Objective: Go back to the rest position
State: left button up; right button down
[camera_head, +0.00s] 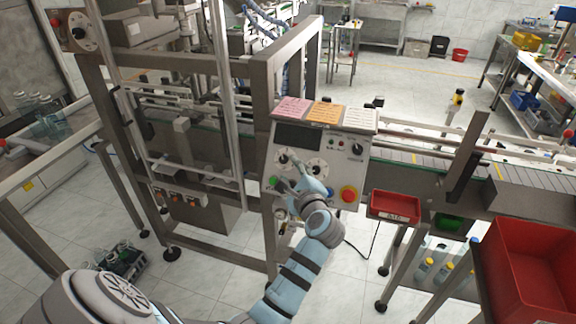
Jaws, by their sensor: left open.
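My left arm reaches up from the bottom of the head view. My left gripper (282,179) is at the front of the grey control panel (331,148), close to the green button (273,181) and just below the left dial. Its jaws are open and I see nothing between them. I cannot tell whether a finger touches the panel. The red stop button (348,194) is to the right of the gripper. My right gripper is not in view.
The metal machine frame (264,110) stands directly left of the panel. A small red tray (395,206) and a large red bin (530,265) are at the right, by the conveyor (400,158). A black cable hangs below the panel. The tiled floor in front is mostly clear.

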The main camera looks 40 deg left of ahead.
pick_arm(q)
jog(key=shift+v, duration=0.85)
jog(key=shift+a, duration=0.1)
